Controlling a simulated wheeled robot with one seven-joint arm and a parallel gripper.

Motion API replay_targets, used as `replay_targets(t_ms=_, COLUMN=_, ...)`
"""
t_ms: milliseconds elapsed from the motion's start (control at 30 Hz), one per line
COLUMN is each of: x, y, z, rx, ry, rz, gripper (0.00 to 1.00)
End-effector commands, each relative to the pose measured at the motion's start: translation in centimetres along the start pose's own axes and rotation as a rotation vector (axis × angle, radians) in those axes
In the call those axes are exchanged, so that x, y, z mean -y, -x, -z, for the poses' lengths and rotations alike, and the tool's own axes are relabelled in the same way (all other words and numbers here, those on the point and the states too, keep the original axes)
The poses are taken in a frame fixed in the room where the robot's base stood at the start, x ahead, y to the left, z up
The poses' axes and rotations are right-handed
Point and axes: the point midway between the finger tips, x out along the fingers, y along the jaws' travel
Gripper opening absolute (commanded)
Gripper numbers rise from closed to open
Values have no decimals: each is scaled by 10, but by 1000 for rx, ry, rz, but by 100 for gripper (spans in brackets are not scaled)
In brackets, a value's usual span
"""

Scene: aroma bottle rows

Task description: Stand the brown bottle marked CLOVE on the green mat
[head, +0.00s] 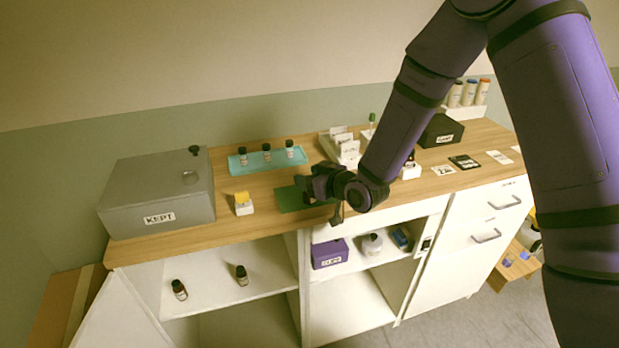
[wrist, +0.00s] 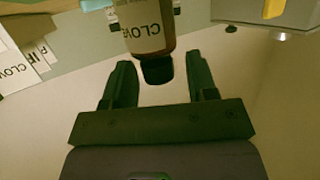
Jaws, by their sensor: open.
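The brown bottle marked CLOVE (wrist: 145,28) shows in the wrist view with its label upside down in the picture and its black cap (wrist: 157,70) toward me. My gripper (wrist: 159,62) is open, with one finger on each side of the cap and a gap on both sides. In the head view my gripper (head: 306,188) is over the right part of the green mat (head: 288,200). I cannot pick out the CLOVE bottle there; the gripper may hide it. Its base is outside the wrist view, so I cannot tell what it stands on.
A teal tray (head: 247,168) with three dark bottles lies behind the mat. A yellow-topped block (head: 243,204) and a grey KEPT box (head: 150,195) are to the left. A white card holder (head: 343,147) is behind the gripper. Two bottles stand on the open shelf below.

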Motion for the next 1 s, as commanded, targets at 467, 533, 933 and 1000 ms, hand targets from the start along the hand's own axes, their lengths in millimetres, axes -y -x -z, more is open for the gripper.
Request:
replay_targets(t_ms=467, x=-1, y=86, z=-1, rx=2, ry=-1, rz=-3, gripper=53)
replay_targets(t_ms=533, x=0, y=97, z=0, rx=1, ry=0, rz=-1, gripper=53)
replay_targets(t_ms=933, x=0, y=119, z=-1, rx=1, ry=0, rz=0, gripper=53)
replay_targets(t_ms=1000, x=0, y=119, z=0, rx=3, ry=1, rz=-2, gripper=53)
